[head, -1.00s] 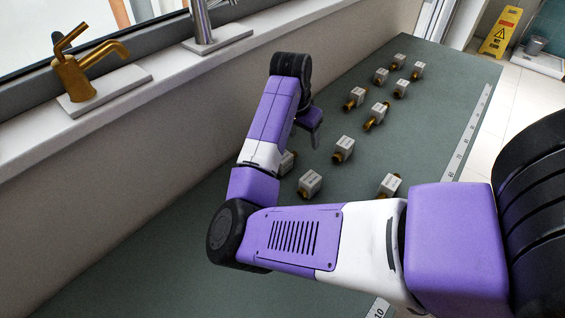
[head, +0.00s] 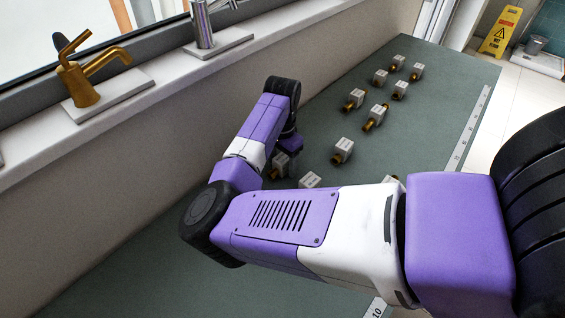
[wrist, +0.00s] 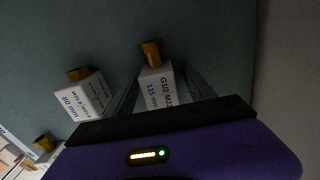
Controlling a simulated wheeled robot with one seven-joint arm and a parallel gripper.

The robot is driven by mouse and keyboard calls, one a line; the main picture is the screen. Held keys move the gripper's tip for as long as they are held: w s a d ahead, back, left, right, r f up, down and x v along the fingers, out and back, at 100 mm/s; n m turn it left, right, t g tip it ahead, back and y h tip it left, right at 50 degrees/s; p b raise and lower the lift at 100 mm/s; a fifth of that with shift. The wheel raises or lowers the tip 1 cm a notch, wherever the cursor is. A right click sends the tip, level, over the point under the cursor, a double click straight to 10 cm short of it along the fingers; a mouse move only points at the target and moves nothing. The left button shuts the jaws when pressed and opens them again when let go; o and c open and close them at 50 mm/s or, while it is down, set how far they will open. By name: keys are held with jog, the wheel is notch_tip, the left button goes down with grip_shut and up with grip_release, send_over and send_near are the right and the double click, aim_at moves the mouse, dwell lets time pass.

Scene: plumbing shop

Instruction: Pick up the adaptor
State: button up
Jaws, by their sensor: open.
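Several adaptors, white labelled blocks with brass ends, are on the green bench; I cannot tell which one the task means. In the wrist view, one adaptor marked "G1/2 M22" and "115 mm" (wrist: 155,88) lies between the fingers of my open gripper (wrist: 162,82); contact cannot be made out.
More adaptors stand farther along the bench (head: 445,80), one in the middle (head: 343,150). My arm hides parts of the near ones. The wall and sill with a brass tap (head: 85,80) run close along the left. A ruler strip (head: 470,130) marks the right edge.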

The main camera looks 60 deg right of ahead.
jog(key=shift+f, duration=0.2)
grip_shut()
jog(key=shift+r, duration=0.1)
